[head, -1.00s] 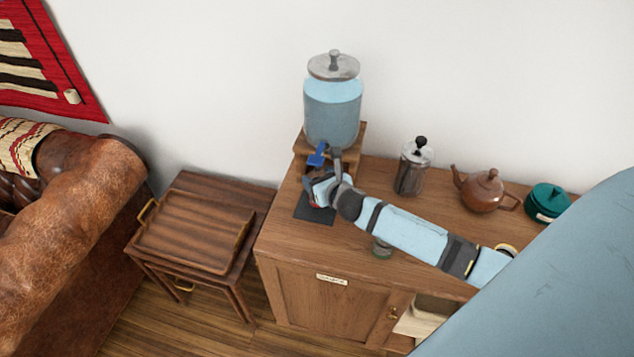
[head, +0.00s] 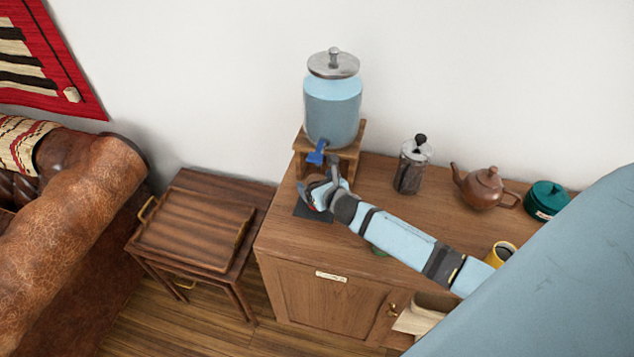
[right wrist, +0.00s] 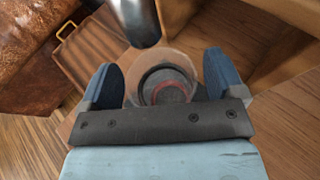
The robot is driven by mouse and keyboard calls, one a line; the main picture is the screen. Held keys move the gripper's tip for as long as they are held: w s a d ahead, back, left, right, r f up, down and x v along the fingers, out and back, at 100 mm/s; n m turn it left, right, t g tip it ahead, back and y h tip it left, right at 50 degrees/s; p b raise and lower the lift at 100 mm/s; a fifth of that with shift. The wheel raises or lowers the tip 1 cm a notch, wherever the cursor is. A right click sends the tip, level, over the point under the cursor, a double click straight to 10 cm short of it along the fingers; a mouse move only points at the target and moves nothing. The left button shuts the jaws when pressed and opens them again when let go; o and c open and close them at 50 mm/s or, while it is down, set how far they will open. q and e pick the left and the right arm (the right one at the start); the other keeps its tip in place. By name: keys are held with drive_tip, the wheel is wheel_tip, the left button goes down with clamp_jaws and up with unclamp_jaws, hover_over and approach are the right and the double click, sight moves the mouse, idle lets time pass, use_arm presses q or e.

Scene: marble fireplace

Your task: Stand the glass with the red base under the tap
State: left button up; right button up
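The glass with the red base (right wrist: 166,92) shows from above in the right wrist view, between the two blue fingers of my right gripper (right wrist: 162,86). The tap is on a water dispenser (head: 332,110) on a wooden stand. I cannot tell whether the glass touches the mat. My left gripper is out of view.
A glass with a green base (head: 378,251) is mostly hidden behind my right forearm. A tray table (head: 190,235) is left.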

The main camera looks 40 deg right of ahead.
drive_tip(key=shift+r, duration=0.1)
drive_tip(key=d+v, duration=0.1)
drive_tip(key=v, duration=1.1)
drive_tip(key=s+a+f+m+g+y, duration=0.1)
drive_tip(key=s+a+f+m, duration=0.2)
drive_tip(key=m, duration=0.7)
drive_tip(key=s+a+f+m+g+y, duration=0.1)
drive_tip(key=s+a+f+m+y, duration=0.1)
drive_tip(key=s+a+m, duration=0.5)
drive_tip(key=s+a+f+m+g+y, duration=0.1)
drive_tip(key=s+a+f+m, duration=0.2)
drive_tip(key=m, duration=1.2)
drive_tip(key=s+a, duration=0.2)
drive_tip(key=a, duration=0.2)
drive_tip(key=shift+s+f+y, duration=0.3)
drive_tip(key=shift+s+f, duration=0.05)
drive_tip(key=shift+f, duration=0.05)
